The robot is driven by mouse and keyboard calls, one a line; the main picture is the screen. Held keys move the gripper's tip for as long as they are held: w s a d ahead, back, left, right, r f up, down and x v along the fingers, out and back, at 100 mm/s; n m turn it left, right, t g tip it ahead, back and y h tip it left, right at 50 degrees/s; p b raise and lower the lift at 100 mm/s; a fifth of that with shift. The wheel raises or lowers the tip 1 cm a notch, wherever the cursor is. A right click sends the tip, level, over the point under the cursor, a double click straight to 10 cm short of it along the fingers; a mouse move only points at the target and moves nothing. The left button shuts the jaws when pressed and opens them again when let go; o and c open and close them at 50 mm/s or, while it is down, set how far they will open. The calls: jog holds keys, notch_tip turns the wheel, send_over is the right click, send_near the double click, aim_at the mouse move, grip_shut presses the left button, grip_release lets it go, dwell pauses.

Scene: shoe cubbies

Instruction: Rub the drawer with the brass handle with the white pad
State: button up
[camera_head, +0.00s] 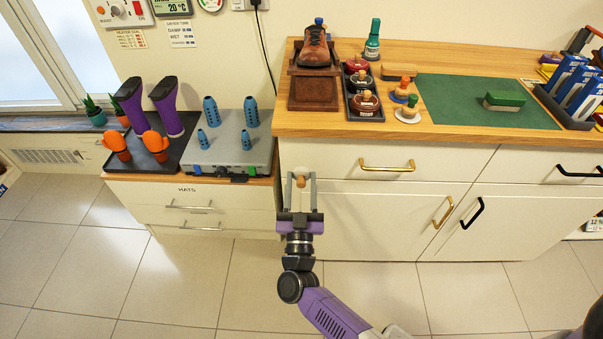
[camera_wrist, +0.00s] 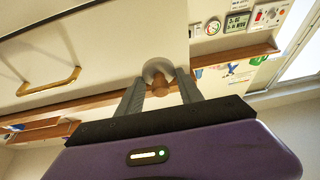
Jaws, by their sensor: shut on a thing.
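The drawer with the brass handle (camera_head: 335,163) is the shut upper front under the wooden counter. Its brass handle (camera_head: 387,166) is right of my gripper. My gripper (camera_head: 301,182) is shut on the wooden knob of the white pad, in front of the drawer's left end. In the wrist view the white pad (camera_wrist: 155,66) shows as a pale round disc beyond the knob, facing the cream front. The brass handle (camera_wrist: 50,82) is at left there. I cannot tell whether the pad touches the drawer. The head view mostly hides the pad.
A black-handled drawer (camera_head: 560,165) is at the right, with cupboard doors below. Shoe-care jars, knobbed pads (camera_head: 408,110), a brown shoe (camera_head: 314,48) and a green mat (camera_head: 480,101) are on the counter. A lower cabinet (camera_head: 190,192) stands at left. The floor in front is clear.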

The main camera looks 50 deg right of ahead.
jog(key=shift+s+a, duration=0.1)
jog(key=shift+a, duration=0.1)
jog(key=shift+s+a+p, duration=0.4)
jog(key=shift+s+a, duration=0.55)
jog(key=shift+a, duration=0.2)
